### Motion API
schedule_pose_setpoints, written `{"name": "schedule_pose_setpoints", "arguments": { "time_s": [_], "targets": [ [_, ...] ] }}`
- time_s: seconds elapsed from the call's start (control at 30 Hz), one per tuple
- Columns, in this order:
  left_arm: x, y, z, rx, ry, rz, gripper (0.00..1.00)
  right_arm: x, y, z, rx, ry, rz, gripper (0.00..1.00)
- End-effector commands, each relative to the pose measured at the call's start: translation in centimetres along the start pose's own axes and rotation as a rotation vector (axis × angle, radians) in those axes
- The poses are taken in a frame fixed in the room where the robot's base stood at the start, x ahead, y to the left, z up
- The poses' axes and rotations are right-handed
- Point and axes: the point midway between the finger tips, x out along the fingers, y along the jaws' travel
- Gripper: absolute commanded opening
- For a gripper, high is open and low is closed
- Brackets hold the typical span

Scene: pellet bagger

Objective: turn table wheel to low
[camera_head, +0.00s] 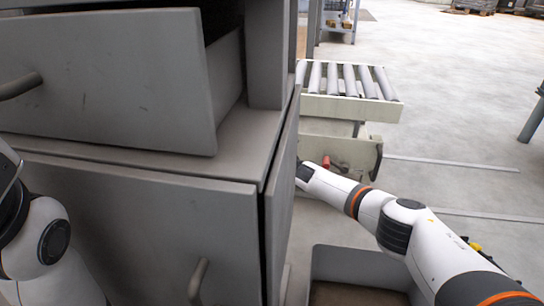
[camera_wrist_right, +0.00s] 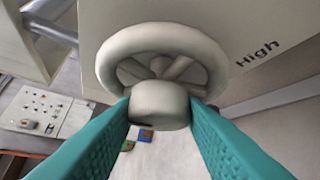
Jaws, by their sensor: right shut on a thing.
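The table wheel (camera_wrist_right: 205,52), a pale grey handwheel with spokes, fills the upper middle of the right wrist view. A round knob or hub (camera_wrist_right: 160,100) sticks out from it towards the camera. The two teal fingers of my right gripper (camera_wrist_right: 160,112) close on either side of this knob. The word "High" (camera_wrist_right: 257,53) is printed on the pale panel to the right of the wheel; no "Low" mark shows. In the head view my right arm reaches to the roller table (camera_head: 350,107), and its gripper is hidden behind the cabinet. My left gripper is out of view.
A grey cabinet (camera_head: 160,215) with an open drawer (camera_head: 110,80) stands close on the left and middle. A red knob (camera_head: 326,162) shows under the roller table. An open grey bin (camera_head: 350,262) stands below my right arm. Floor to the right is mostly clear.

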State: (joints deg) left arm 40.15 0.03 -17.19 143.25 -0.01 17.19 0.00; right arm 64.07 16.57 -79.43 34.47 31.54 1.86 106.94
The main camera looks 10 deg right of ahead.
Motion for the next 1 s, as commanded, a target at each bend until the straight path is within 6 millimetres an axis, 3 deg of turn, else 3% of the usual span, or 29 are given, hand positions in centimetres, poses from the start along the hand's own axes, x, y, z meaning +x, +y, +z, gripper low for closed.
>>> {"name": "schedule_pose_setpoints", "arguments": {
  "time_s": [0.4,0.93,0.97,1.0],
  "targets": [
    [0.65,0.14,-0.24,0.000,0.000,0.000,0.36,-0.01,0.16,0.02,-0.141,0.016,-0.140,0.15],
    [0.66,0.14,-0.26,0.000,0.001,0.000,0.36,0.00,0.13,-0.03,-0.158,0.019,-0.159,0.15],
    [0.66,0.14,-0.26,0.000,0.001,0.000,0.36,0.00,0.13,-0.04,-0.158,0.019,-0.159,0.41],
    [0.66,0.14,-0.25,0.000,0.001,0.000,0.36,0.00,0.13,-0.04,-0.158,0.019,-0.159,0.47]
  ]
}}
